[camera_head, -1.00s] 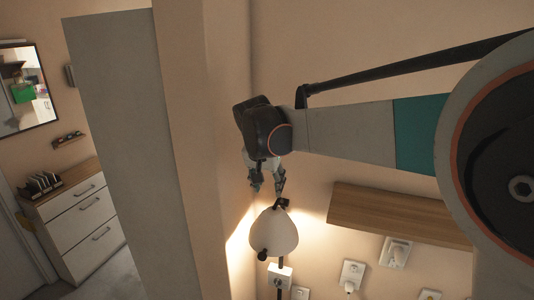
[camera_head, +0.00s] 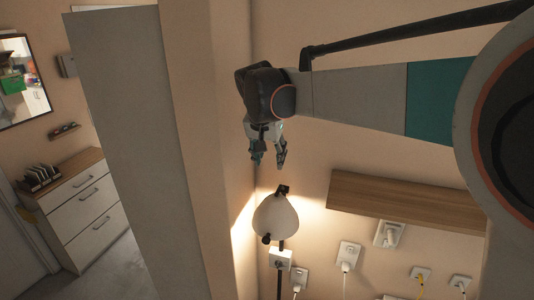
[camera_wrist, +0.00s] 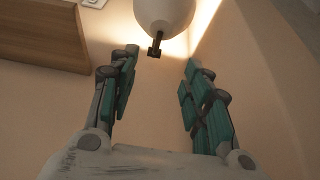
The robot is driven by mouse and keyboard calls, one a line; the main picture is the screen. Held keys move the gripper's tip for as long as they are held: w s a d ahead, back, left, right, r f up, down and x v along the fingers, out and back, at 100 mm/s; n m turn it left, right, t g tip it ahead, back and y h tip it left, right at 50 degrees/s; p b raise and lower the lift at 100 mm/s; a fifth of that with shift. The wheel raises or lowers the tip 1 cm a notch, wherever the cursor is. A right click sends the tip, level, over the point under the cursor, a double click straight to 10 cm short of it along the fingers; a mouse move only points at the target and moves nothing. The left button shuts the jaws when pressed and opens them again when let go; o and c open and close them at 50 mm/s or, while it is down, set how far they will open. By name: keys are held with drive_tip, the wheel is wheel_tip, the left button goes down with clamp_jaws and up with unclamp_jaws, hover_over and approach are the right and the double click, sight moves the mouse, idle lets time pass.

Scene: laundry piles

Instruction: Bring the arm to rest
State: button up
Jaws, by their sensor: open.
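My gripper (camera_head: 268,160) hangs from the end of my raised arm near the wall corner in the head view. Its fingers point down and are apart, with nothing between them. In the wrist view my gripper (camera_wrist: 160,85) also shows open and empty, with teal pads on both fingers. A lit lamp with a pale shade (camera_head: 275,217) stands just below the fingertips in the head view. The lamp shade (camera_wrist: 164,12) also shows ahead of the fingers in the wrist view, apart from them.
A wooden shelf (camera_head: 400,203) is on the wall to the right of the lamp. Several sockets with plugs (camera_head: 347,254) are below it. A grey panel (camera_head: 135,150) and wall edge stand to the left. A white drawer cabinet (camera_head: 88,215) is at the far left.

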drive_tip(key=s+d+f+n+b, duration=0.1)
drive_tip(key=d+f+b, duration=0.6)
drive_tip(key=d+b, duration=0.15)
drive_tip(key=s+d+f+n+t+b, duration=0.1)
drive_tip(key=s+d+f+b, duration=0.1)
drive_tip(key=s+f+b, duration=0.8)
drive_tip(key=s+d+f+n+t+y+b, duration=0.1)
drive_tip(key=s+d+f+b, duration=0.2)
drive_tip(key=s+f+b, duration=0.7)
drive_tip(key=s+d+f+n+t+b, duration=0.1)
drive_tip(key=s+d+f+b, duration=0.2)
drive_tip(key=s+f+b, duration=0.7)
wheel_tip(320, 180, down, 11)
drive_tip(key=shift+s+d+r+y+b, duration=0.15)
drive_tip(key=shift+s+y+b, duration=0.15)
drive_tip(key=shift+b, duration=0.9)
